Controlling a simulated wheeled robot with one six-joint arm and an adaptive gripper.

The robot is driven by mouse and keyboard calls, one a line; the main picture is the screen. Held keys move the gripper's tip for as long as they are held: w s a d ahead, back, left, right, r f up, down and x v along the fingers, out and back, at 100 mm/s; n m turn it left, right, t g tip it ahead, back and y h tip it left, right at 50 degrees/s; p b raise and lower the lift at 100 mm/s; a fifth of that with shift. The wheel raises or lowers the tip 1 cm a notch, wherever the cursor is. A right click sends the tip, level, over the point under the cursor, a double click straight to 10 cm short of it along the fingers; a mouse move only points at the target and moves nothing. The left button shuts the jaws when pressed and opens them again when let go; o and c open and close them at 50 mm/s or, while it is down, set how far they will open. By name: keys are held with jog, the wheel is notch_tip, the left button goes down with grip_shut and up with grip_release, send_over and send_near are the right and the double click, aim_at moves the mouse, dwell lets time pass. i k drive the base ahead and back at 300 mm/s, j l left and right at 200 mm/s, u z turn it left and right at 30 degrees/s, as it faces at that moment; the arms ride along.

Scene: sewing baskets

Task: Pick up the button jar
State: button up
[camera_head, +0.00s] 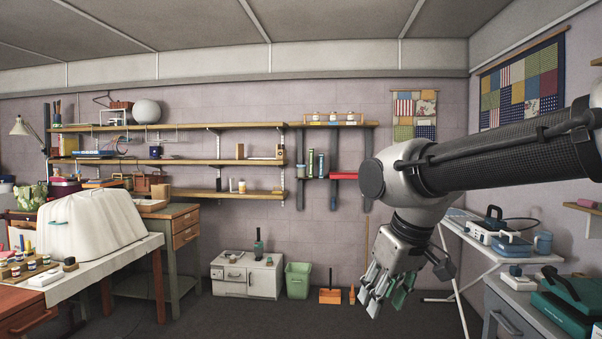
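My gripper (383,296) hangs pointing down in the right half of the view, above the floor. Its fingers look spread, with nothing seen between them. I cannot tell for sure which thing is the button jar. Small pale jars (333,117) with orange bands stand in a row on the upper shelf of the right-hand wall rack. A small pale jar-like item (242,186) stands on the lowest long shelf. Several small dark-lidded jars (31,265) stand on the table at the far left. My gripper is apart from all of these.
A white domed cover (92,228) sits on the left table. A white cabinet (246,276), a green bin (298,280) and an orange dustpan (330,296) stand by the back wall. A folding table (510,252) and a grey drawer unit (507,318) stand at right. The middle floor is clear.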

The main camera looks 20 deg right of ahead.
aim_at(301, 171)
jog(key=i+z, duration=0.1)
jog(key=i, duration=3.85)
jog(key=i+j+z, duration=0.1)
jog(key=i+z, duration=0.15)
jog(key=i, duration=0.25)
jog(key=i+j+z, duration=0.2)
jog(key=i, duration=0.35)
